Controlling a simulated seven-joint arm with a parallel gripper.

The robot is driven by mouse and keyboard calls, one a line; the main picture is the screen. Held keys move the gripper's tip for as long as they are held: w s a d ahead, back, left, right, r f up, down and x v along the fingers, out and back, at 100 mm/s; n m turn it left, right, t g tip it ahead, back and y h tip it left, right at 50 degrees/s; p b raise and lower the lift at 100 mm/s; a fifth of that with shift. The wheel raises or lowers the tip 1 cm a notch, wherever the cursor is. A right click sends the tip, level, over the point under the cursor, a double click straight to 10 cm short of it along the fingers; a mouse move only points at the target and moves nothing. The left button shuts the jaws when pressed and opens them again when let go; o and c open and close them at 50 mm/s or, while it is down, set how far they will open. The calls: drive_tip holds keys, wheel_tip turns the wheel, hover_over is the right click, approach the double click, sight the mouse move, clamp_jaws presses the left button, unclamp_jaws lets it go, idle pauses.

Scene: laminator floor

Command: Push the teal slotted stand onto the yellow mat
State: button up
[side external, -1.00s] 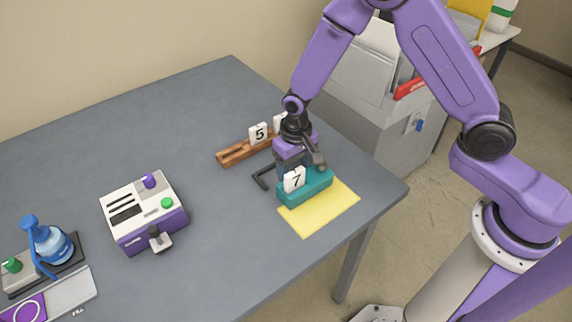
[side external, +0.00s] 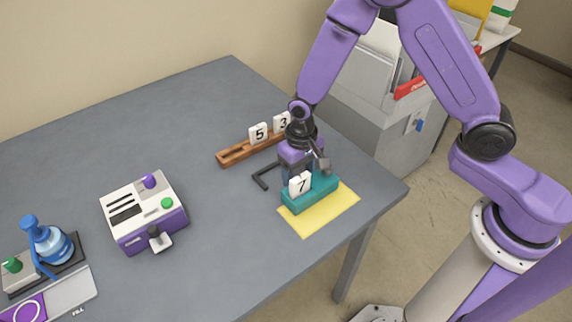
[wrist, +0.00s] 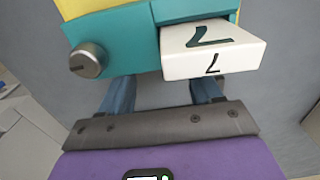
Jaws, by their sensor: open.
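The teal slotted stand (side external: 318,193) holds a white tile marked 7 (side external: 300,184) and sits over the upper left part of the yellow mat (side external: 322,217). The stand also shows in the wrist view (wrist: 115,42), with a grey knob on it and the tile at its right. My gripper (wrist: 162,95) is open, its two blue fingers apart and pointing at the stand's near face. In the side view my gripper is just behind the stand; whether the fingertips touch it is hard to tell.
A wooden rack (side external: 240,153) with tiles 5 and 3 stands behind my gripper. A black angled bracket (side external: 262,178) lies left of the stand. A purple and white machine (side external: 145,213) stands further left. The table's right edge is close to the mat.

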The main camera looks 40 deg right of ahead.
sight(308, 181)
drive_tip(key=shift+s, duration=0.5)
drive_tip(key=shift+s, duration=0.2)
drive_tip(key=shift+s, duration=0.9)
drive_tip(key=shift+w, duration=0.45)
drive_tip(key=shift+w+r, duration=0.1)
drive_tip(key=shift+r, duration=0.1)
wheel_tip(308, 181, up, 12)
drive_tip(key=shift+f, duration=0.15)
idle(1.1)
